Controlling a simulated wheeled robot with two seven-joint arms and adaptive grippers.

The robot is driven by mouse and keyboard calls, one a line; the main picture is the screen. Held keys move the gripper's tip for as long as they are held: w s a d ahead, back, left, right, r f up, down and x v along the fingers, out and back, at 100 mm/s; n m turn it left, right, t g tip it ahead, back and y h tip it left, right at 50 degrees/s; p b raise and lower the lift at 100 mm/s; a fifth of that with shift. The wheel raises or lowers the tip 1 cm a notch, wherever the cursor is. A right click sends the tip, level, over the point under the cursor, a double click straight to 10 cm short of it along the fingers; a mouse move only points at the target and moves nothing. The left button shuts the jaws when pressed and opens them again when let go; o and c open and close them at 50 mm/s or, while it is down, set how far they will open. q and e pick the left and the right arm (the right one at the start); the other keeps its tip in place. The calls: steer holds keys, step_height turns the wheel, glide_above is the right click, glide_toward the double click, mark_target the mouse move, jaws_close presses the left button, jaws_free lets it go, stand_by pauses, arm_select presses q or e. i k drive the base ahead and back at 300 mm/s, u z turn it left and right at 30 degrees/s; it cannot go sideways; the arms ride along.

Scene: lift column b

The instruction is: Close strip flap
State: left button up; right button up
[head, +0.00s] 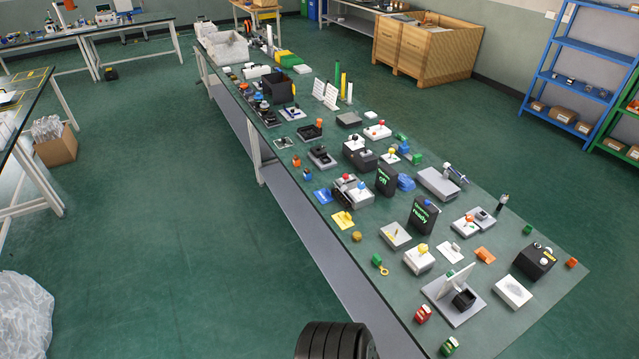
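A grey plate (438,299) lies near the front end of the long table. A pale flap-like panel (457,275) stands raised and tilted on it, with a small open black box (464,299) beside it. This may be the strip flap, but I cannot tell for sure at this size. Neither of my grippers is in view. A dark ribbed rounded part shows at the bottom edge, and I cannot tell what it is.
The long table (385,297) is crowded with small devices and blocks. Close to the plate are a red block (423,314), a white box (512,292) and a black box (535,262).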

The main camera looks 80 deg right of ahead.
mark_target(342, 189)
steer(key=z, duration=1.4)
